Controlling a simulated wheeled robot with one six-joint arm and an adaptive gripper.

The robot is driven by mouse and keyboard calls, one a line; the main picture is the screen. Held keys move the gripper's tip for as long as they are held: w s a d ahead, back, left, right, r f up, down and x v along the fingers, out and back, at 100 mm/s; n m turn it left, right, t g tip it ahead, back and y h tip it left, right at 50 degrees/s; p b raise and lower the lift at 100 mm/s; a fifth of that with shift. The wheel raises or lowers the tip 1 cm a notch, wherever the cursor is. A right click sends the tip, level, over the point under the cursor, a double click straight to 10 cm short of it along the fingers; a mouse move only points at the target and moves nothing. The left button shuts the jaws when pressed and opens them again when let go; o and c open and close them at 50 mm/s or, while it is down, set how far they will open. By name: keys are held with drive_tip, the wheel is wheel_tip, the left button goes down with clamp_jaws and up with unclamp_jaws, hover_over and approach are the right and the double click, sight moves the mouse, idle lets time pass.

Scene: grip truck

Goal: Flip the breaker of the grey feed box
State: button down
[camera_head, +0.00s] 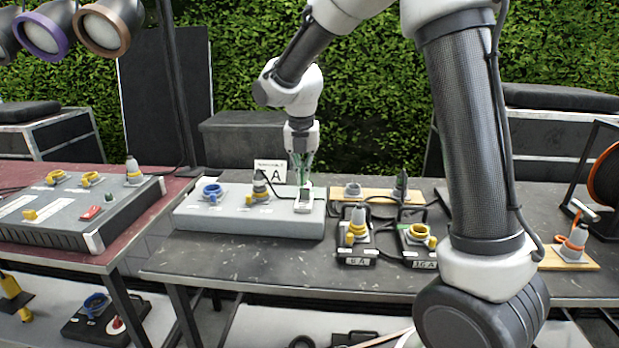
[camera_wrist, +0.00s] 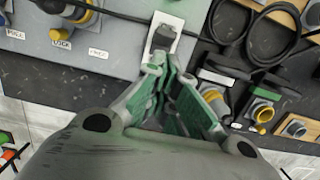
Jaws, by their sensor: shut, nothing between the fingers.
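The grey feed box (camera_head: 245,222) lies on the dark table in the head view. It carries a blue socket (camera_head: 211,192), a grey plug in a yellow-collared socket (camera_head: 260,188) and, at its right end, the breaker (camera_head: 303,202). In the wrist view the breaker is a dark lever (camera_wrist: 163,37) on a white plate. My gripper (camera_head: 303,178) points down above the breaker. Its green-padded fingers (camera_wrist: 170,66) are shut and empty, with tips close to the lever. I cannot tell whether they touch it. The lever's exact tilt is hard to read.
Two small black-framed boxes (camera_head: 357,259) with yellow sockets stand right of the feed box, with black cable behind them. A wooden board (camera_head: 340,193) lies behind. Another grey panel (camera_head: 70,228) is on the red table at left. An orange cable reel (camera_head: 606,178) stands far right.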

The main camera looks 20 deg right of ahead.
drive_tip(key=w+d+r, duration=0.2)
drive_tip(key=w+r, duration=0.4)
drive_tip(key=w, duration=0.1)
drive_tip(key=shift+d, duration=0.35)
drive_tip(key=shift+r, duration=0.1)
drive_tip(key=s+d+r+m+t, duration=0.1)
drive_tip(key=s+d+m, duration=0.3)
drive_tip(key=s+m, duration=0.6)
drive_tip(key=s+d+r+m+t, duration=0.1)
drive_tip(key=s+d+m, duration=0.3)
drive_tip(key=s+m, duration=0.7)
drive_tip(key=s+d+r+m, duration=0.1)
drive_tip(key=s+d+m, duration=0.3)
drive_tip(key=s+m, duration=0.6)
drive_tip(key=s, duration=0.5)
drive_tip(key=shift+s+d+t+y, duration=0.2)
drive_tip(key=shift+s+t+y, duration=0.05)
drive_tip(key=shift+t+y, duration=0.15)
